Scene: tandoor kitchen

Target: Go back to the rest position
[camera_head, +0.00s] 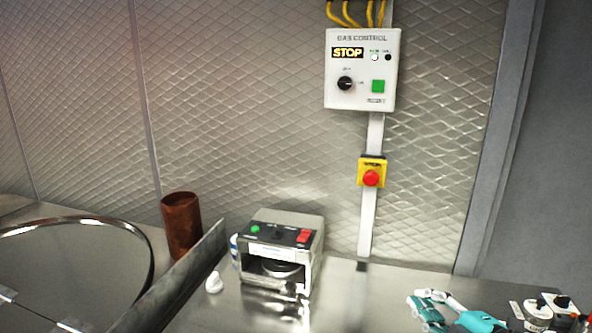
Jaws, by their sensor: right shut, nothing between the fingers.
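My right gripper (428,303), teal and white, shows at the bottom right, low over the steel counter. Its fingers point left and are shut with nothing between them. Part of it is cut off by the bottom edge of the view. It is apart from the steel machine and the wall controls. My left gripper is not in view.
A steel machine (281,238) with a red switch stands on the counter (350,300), beside a small white object (214,283). A rusty cylinder (181,226) stands behind a metal divider (180,281) near a large round rim (150,262). A gas control box (362,98) and red emergency button (371,178) are on the wall.

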